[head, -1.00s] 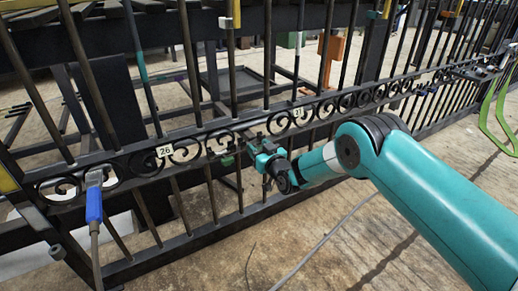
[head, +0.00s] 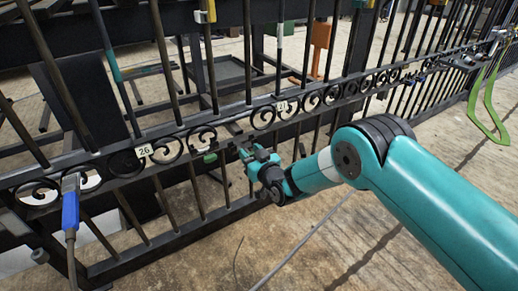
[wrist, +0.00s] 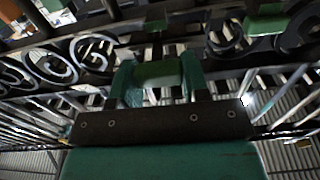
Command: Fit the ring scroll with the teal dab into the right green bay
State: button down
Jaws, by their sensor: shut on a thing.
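My gripper (head: 246,154) is at the gate's scroll band in the head view, right of the number 26 plate. In the wrist view my gripper (wrist: 160,80) has its two teal fingers closed on a green-faced piece (wrist: 157,72). I cannot make out its ring shape or a teal dab. A green bay piece (head: 210,157) shows on the band just left of my gripper in the head view. Green pieces also show at the top of the wrist view, one at the right (wrist: 266,22). I cannot tell which is the right bay, or whether the held piece touches the band.
The dark iron gate (head: 185,130) runs across the picture, with fixed scrolls and number plates 26 (head: 144,150) and 21 (head: 282,107). A blue-handled tool (head: 70,210) hangs at left. A cable (head: 300,243) lies on the clear floor in front.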

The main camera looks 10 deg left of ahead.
jog(key=c, duration=0.6)
grip_release()
jog(key=p+v, duration=1.7)
jog(key=p, duration=0.3)
jog(key=shift+d+p, duration=0.25)
jog(key=shift+p, duration=0.1)
